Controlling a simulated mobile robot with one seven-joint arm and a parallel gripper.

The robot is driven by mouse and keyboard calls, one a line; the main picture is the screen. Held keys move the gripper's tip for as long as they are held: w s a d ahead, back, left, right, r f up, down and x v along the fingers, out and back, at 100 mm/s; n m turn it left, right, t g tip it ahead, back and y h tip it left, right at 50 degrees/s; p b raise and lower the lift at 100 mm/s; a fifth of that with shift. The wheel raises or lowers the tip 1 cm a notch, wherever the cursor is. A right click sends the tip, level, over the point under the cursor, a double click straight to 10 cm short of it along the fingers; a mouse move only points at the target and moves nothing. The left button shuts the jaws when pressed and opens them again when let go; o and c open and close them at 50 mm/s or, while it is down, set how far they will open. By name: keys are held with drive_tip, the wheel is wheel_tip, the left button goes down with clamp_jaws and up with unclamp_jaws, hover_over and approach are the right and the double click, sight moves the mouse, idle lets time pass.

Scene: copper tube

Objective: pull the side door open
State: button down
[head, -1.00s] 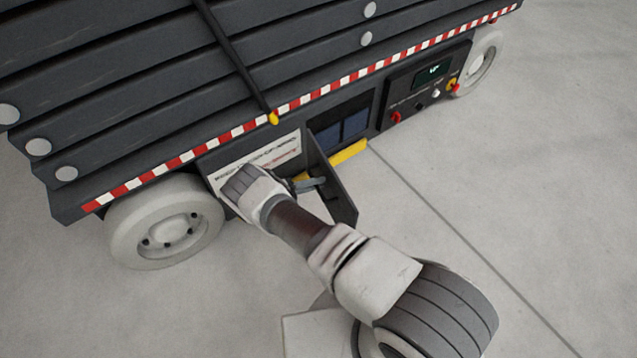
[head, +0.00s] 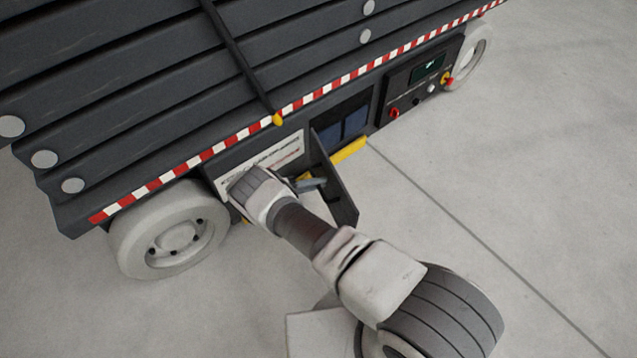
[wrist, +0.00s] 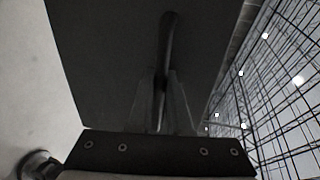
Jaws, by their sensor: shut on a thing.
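The side door (head: 339,186) is a dark panel on the lower side of the dark lift machine. It stands swung out from the body, with the compartment (head: 343,124) and its dark blue contents showing behind it. In the wrist view the door (wrist: 105,60) fills much of the picture, with a dark upright bar handle (wrist: 167,45) on it. My gripper (wrist: 162,118) has its fingers closed around the lower part of the handle. In the head view my gripper (head: 318,184) is at the door's face, partly hidden by my wrist.
A control panel (head: 418,82) with knobs and a small screen is to the right of the compartment. White wheels (head: 168,230) stand at both ends of the machine. A yellow edge (head: 347,151) lies under the opening. The concrete floor (head: 520,200) at right is clear.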

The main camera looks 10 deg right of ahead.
drive_tip(key=c, duration=0.9)
unclamp_jaws()
drive_tip(key=shift+o, duration=0.2)
drive_tip(key=shift+a, duration=0.15)
